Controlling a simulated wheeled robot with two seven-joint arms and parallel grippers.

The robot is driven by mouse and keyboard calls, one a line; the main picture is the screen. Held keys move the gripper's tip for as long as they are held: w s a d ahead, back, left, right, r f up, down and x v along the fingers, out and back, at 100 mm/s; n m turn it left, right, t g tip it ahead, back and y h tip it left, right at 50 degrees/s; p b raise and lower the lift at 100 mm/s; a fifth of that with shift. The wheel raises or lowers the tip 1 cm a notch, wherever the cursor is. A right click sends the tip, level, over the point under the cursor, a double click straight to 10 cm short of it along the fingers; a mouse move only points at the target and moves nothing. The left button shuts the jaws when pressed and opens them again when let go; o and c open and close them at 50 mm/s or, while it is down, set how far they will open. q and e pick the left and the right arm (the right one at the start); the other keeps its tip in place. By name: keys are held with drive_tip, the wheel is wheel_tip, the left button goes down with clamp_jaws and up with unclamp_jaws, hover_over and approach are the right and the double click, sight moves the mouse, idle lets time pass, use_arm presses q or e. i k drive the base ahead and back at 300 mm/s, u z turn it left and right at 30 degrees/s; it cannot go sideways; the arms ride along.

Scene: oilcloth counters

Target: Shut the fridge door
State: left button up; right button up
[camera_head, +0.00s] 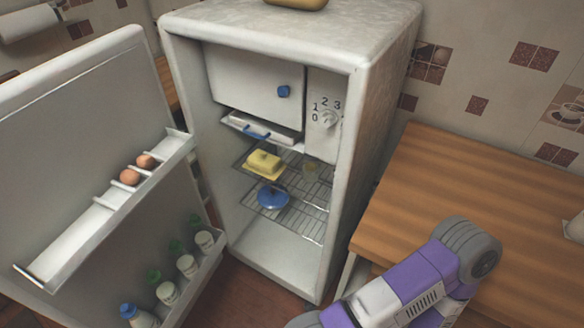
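The white fridge (393,60) stands open in the middle of the head view. Its door (60,105) is swung wide open to the left, with its inner side facing me. The door's upper shelf holds two brown eggs (137,170). Its lower shelf holds several bottles or jars (178,275) with green and blue caps. Inside the fridge are a yellow butter dish (264,163) and a blue-lidded pot or dish (272,197) on wire racks. A purple and grey arm link of mine shows at the lower right. Neither gripper is in view.
A wooden counter (480,200) stands close to the fridge's right side, and my arm link is in front of it. A yellowish object (296,3) sits on top of the fridge. A paper roll (28,22) hangs on the wall at the upper left.

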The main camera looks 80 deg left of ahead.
sight(79, 243)
drive_tip(key=u, duration=0.85)
drive_tip(key=k, duration=1.3)
drive_tip(key=u, duration=1.05)
